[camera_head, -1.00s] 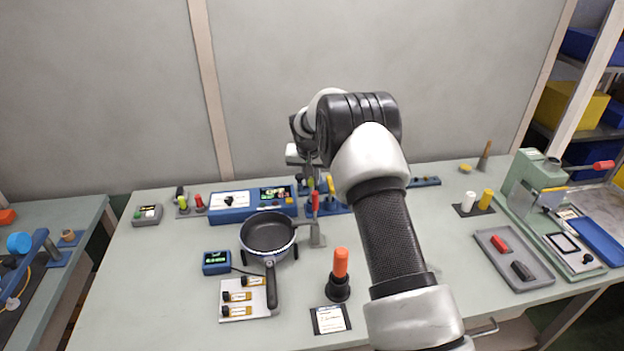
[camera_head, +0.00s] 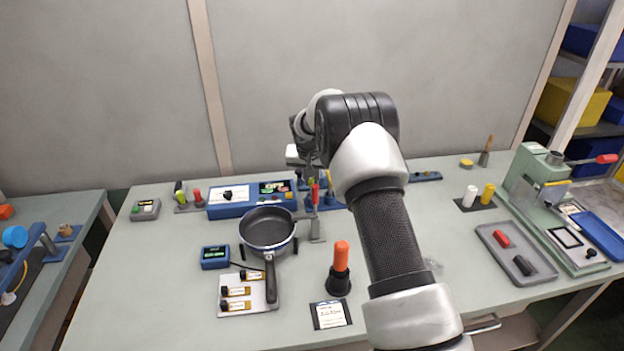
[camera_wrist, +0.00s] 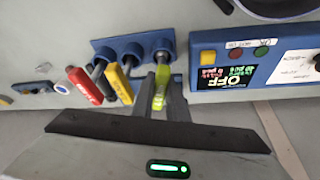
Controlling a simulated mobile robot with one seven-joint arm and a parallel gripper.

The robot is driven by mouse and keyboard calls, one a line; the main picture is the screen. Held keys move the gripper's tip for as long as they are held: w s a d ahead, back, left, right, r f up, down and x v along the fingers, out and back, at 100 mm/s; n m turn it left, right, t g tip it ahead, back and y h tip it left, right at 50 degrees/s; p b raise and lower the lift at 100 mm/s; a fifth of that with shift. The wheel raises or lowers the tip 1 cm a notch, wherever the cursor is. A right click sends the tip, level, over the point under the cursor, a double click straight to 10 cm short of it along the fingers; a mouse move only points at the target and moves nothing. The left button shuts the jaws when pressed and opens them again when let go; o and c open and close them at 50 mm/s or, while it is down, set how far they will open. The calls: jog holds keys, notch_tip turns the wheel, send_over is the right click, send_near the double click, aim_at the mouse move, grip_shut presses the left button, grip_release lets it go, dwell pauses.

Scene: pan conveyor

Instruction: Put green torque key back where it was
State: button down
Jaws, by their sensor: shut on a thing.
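The green torque key (camera_wrist: 159,88) is yellow-green and lies between the jaws of my gripper (camera_wrist: 160,104) in the wrist view. My gripper is shut on it. The key's shaft lines up with the end socket of the blue rack (camera_wrist: 104,50), the one nearest the control box; I cannot tell whether it is fully seated. A yellow key (camera_wrist: 120,84) and a red key (camera_wrist: 84,86) stand tilted in view beside it at the same rack. In the head view my arm covers most of the rack, and only a bit of the green key (camera_head: 310,184) shows.
The blue control box (camera_head: 232,201) with a lit display stands close beside the rack. An orange-handled tool (camera_head: 341,256) is upright nearer the front edge.

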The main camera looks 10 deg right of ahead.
jog(key=shift+f+b, duration=0.5)
jog(key=shift+f, duration=0.15)
jog(key=c, duration=1.7)
grip_release()
jog(key=shift+o, duration=0.2)
jog(key=s+d+p+v, duration=0.1)
jog(key=s+d+v, duration=0.1)
jog(key=v, duration=1.3)
jog(key=s+d+f+p+v, duration=0.1)
jog(key=d+v, duration=0.1)
jog(key=v, duration=1.3)
jog(key=s+r+n+p, duration=0.1)
jog(key=s+r, duration=0.2)
jog(key=s, duration=0.5)
jog(key=s+r+n+t+y+p, duration=0.1)
jog(key=s+r+p, duration=0.15)
jog(key=s, duration=0.45)
jog(key=s+r+p, duration=0.1)
jog(key=s+r, duration=0.3)
jog(key=s, duration=0.4)
jog(key=s+f+n+p, duration=0.1)
jog(key=s+f, duration=0.1)
jog(key=s, duration=0.8)
jog(key=shift+s+a, duration=0.2)
jog(key=shift+s, duration=0.15)
